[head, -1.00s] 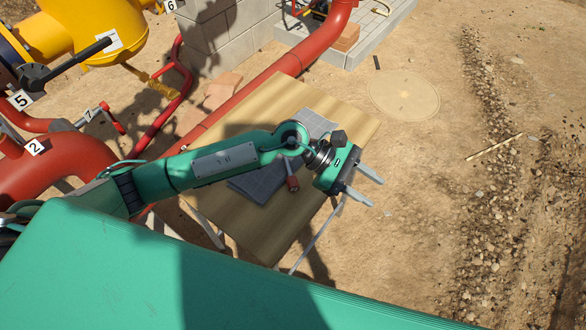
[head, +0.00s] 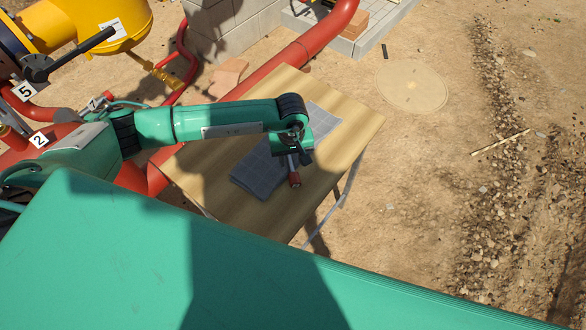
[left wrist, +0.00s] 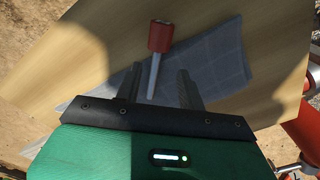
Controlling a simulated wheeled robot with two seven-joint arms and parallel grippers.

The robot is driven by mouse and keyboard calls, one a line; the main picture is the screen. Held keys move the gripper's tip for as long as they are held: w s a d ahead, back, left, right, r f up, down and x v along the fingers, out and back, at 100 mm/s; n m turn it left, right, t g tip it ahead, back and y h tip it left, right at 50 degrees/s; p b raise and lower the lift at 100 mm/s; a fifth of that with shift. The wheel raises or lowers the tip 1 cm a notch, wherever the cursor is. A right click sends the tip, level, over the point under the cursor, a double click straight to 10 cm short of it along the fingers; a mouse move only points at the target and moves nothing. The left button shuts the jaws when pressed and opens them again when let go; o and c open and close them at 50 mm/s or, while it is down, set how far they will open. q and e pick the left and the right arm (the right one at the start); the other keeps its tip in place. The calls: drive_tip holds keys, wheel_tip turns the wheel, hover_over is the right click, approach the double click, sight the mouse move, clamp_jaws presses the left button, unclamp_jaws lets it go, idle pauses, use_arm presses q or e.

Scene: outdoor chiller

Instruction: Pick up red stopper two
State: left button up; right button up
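A stopper with a red head (head: 294,180) and a grey tapered shaft lies on a grey gridded sheet on the wooden table. In the left wrist view the red head (left wrist: 160,37) is at top centre and the shaft points toward my gripper. No number on it can be read. My left gripper (head: 304,159) is over the table at the stopper, pointing down. In the left wrist view its two fingers (left wrist: 160,88) are apart, with the shaft appearing between them; how far above it they are I cannot tell. My right gripper is not in view.
The wooden table (head: 235,205) carries the grey sheet (head: 258,175) and has clear wood around it. A large red pipe (head: 313,45) runs behind the table. A yellow pipe body (head: 60,28) and number tags stand at left. Open sandy ground lies right.

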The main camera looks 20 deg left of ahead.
sight(292, 171)
use_arm(q)
drive_tip(key=shift+f, duration=0.6)
drive_tip(key=shift+d+f+p, duration=0.1)
drive_tip(key=shift+f+p, duration=0.5)
drive_tip(key=shift+p, duration=0.15)
wheel_tip(292, 171, down, 3)
drive_tip(key=shift+w+f+p, duration=0.1)
drive_tip(key=shift+w+p, duration=0.05)
drive_tip(key=shift+p, duration=0.6)
drive_tip(key=shift+f, duration=0.5)
clamp_jaws()
